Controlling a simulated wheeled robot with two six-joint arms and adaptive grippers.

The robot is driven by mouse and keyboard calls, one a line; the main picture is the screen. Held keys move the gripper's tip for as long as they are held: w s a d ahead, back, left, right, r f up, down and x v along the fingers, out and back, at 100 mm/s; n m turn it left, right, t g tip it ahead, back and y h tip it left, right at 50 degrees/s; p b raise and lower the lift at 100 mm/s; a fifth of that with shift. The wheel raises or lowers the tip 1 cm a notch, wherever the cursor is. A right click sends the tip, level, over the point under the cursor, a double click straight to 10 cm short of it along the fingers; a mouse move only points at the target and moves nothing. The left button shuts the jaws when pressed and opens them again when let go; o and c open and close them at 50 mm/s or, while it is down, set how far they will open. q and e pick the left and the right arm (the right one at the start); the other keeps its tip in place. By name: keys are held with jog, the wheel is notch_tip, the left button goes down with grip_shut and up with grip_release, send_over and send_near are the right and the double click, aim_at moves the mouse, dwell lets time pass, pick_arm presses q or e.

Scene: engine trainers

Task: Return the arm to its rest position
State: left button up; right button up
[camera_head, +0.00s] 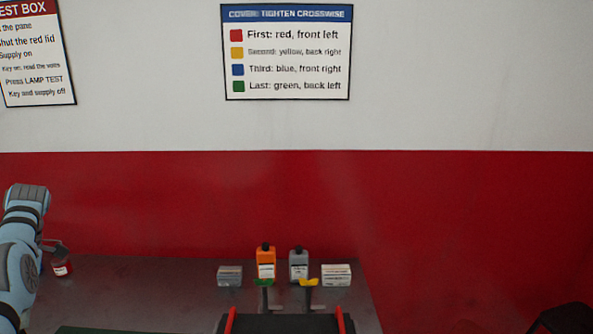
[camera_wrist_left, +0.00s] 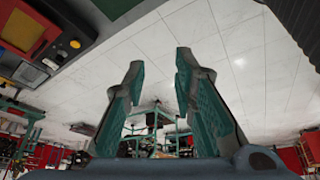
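My left arm (camera_head: 20,255) comes in at the left edge of the head view, bent upward. Its gripper cannot be made out there. In the left wrist view my left gripper (camera_wrist_left: 160,75) shows two green-grey fingers standing apart with nothing held between them. Behind them is a pale tiled surface. My right arm and gripper are not in view.
A grey bench (camera_head: 150,285) holds a red-labelled jar (camera_head: 62,267), an orange bottle (camera_head: 266,262), a grey bottle (camera_head: 299,264), a grey box (camera_head: 229,275) and a white box (camera_head: 336,275). Green (camera_head: 264,283) and yellow (camera_head: 309,282) topped parts stand in front.

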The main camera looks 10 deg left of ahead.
pick_arm(q)
jog(key=s+a+n, duration=0.1)
jog(key=s+a, duration=0.2)
jog(key=s, duration=0.2)
jog(key=s+a+f+m+y, duration=0.3)
jog(key=a+f+m+y, duration=0.5)
jog(key=a+f+m, duration=0.6)
jog(key=s+d+f+m+t, duration=0.1)
jog(key=s+f+m+t, duration=0.25)
jog(key=f+m, duration=0.55)
jog(key=s+f+m+t, duration=0.3)
jog(key=s+f+m, duration=0.2)
jog(key=m, duration=0.7)
jog(key=s+d+f+h, duration=0.2)
jog(key=s+d+f, duration=0.2)
jog(key=d+f, duration=0.7)
jog(key=s+d+f+h, duration=0.2)
jog(key=s+d+f, duration=0.1)
jog(key=d+f, duration=0.85)
jog(key=s+d+f+h, duration=0.1)
jog(key=d+f+h, duration=0.1)
jog(key=d, duration=1.3)
jog(key=s+d+f+n+h, duration=0.1)
jog(key=d+f, duration=0.4)
jog(key=d, duration=1)
jog(key=shift+s+d+g+h+b, duration=0.35)
jog(key=shift+s+h, duration=0.15)
jog(key=shift+h, duration=0.4)
